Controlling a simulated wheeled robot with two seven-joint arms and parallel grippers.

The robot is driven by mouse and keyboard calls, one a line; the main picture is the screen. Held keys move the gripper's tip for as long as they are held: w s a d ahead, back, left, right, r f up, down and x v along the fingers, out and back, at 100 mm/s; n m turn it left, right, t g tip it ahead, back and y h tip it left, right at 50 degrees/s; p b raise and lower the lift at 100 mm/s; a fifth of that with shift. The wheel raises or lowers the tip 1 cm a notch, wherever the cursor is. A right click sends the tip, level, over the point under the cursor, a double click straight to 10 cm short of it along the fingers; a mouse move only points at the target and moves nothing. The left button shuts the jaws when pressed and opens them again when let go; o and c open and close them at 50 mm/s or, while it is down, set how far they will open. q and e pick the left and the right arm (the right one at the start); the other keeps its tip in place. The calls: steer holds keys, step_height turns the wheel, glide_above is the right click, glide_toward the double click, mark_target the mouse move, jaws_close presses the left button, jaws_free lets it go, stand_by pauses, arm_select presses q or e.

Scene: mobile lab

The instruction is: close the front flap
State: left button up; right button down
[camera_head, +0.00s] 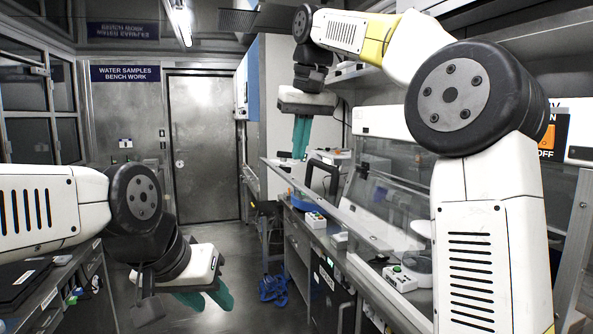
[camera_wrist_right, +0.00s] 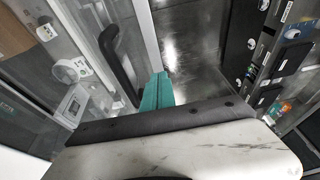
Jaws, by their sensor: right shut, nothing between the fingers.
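The front flap (camera_head: 348,211) looks like a clear panel with a pale metal edge, jutting out from the bench enclosure on the right in the head view. A black arched handle (camera_head: 324,174) stands up near its far end. My right gripper (camera_head: 300,156) points down, shut and empty, just left of the handle in the head view. In the right wrist view its teal fingers (camera_wrist_right: 157,90) are together, beside the black handle (camera_wrist_right: 120,65); I cannot tell whether they touch it. My left gripper (camera_head: 206,299) is low at left, fingers spread and empty.
A small white device with buttons (camera_head: 399,279) and another white box (camera_head: 315,219) sit on the right bench. A blue cable coil (camera_head: 273,289) lies on the floor. A metal door (camera_head: 203,145) closes the aisle's far end. The aisle floor is mostly clear.

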mark_target(294, 183)
steer(key=shift+a+f, duration=0.2)
steer(key=shift+f, duration=1.1)
steer(key=shift+a+f, duration=0.15)
steer(key=shift+f, duration=1.15)
